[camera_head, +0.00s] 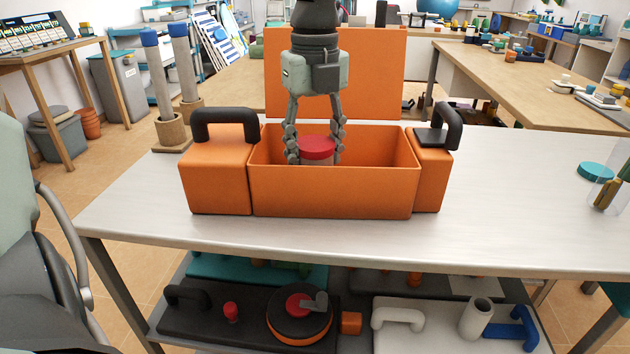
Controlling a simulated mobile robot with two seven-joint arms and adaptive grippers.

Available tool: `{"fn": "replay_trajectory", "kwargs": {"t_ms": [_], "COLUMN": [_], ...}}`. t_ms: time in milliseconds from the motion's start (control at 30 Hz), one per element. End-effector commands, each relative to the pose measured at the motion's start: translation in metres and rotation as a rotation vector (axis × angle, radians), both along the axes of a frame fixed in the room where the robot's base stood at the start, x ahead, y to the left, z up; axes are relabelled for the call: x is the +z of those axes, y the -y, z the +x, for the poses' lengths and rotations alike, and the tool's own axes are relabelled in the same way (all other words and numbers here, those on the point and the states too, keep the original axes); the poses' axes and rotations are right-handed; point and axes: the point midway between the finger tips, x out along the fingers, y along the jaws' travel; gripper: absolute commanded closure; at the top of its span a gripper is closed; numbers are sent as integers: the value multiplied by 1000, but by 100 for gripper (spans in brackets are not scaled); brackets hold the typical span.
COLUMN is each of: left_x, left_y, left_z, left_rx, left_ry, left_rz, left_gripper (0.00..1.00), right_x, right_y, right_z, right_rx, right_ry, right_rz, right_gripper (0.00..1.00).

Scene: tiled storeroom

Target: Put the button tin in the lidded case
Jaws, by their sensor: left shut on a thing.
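The lidded case (330,192) is an orange box on the white table, with its tall orange lid (385,75) standing open at the back. Orange end blocks with black handles sit at its left and right. My left gripper (317,150) points down into the case's opening. Its fingers are shut on the button tin (317,147), which has a red lid and a paler body. The tin is inside the case's opening, with its lower part hidden by the front wall. I cannot tell whether it touches the floor of the case. My right gripper is not in view.
The white table (500,220) is clear in front of and right of the case. A teal disc (596,171) lies at the far right, near a clear container. Two grey posts with blue tops (160,85) stand behind left. A lower shelf holds several items.

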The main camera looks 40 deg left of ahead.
Motion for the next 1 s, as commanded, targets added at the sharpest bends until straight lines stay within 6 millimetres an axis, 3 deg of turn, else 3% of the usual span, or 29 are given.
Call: {"fn": "replay_trajectory", "kwargs": {"t_ms": [267, 500, 1000], "left_x": [-22, -57, -59], "left_y": [0, 0, 0], "left_z": [0, 0, 0], "left_rx": [0, 0, 0], "left_ry": [-1, -1, 1], "left_rz": [0, 0, 0], "left_gripper": [81, 81, 81], "right_x": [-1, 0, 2], "right_y": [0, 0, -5], "right_z": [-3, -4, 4], "right_rx": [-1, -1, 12], "right_ry": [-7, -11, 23], "right_rz": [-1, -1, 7], "right_gripper": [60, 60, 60]}}
